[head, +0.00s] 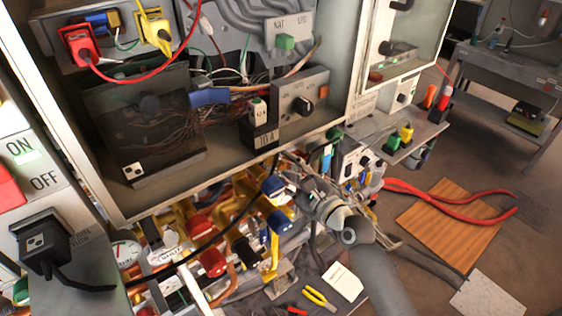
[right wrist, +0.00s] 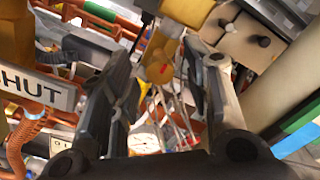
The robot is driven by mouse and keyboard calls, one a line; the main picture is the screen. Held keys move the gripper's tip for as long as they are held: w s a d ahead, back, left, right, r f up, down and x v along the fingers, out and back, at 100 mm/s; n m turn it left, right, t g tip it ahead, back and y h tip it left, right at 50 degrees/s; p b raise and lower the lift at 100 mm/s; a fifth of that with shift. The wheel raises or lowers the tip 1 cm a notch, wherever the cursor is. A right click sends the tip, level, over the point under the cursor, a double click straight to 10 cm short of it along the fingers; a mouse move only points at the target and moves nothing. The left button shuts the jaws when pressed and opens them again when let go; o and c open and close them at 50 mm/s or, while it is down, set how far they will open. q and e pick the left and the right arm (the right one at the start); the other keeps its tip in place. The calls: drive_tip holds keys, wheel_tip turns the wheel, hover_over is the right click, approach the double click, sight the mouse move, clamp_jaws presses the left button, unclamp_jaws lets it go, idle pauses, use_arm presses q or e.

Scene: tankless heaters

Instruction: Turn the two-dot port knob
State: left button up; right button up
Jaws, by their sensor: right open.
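I cannot make out for sure which knob is the two-dot port knob. Two-dot labels show in the head view on a dark translucent box (head: 145,125) in the cabinet and on a black plug (head: 42,238) at the left. My right gripper (head: 296,184) is among the pipes and valves below the cabinet, close to a blue knob (head: 274,188). In the right wrist view its fingers (right wrist: 162,75) stand apart, with a yellow fitting (right wrist: 158,52) beyond and between them. I see nothing held. My left gripper is not in view.
Red-handled valves (head: 211,262) and orange pipes crowd the space left of my gripper. The cabinet's lower edge (head: 235,165) lies just above it. A SHUT label (right wrist: 35,88) shows in the wrist view.

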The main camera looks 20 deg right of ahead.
drive_tip(key=shift+x, duration=1.15)
drive_tip(key=shift+c, duration=0.4)
clamp_jaws()
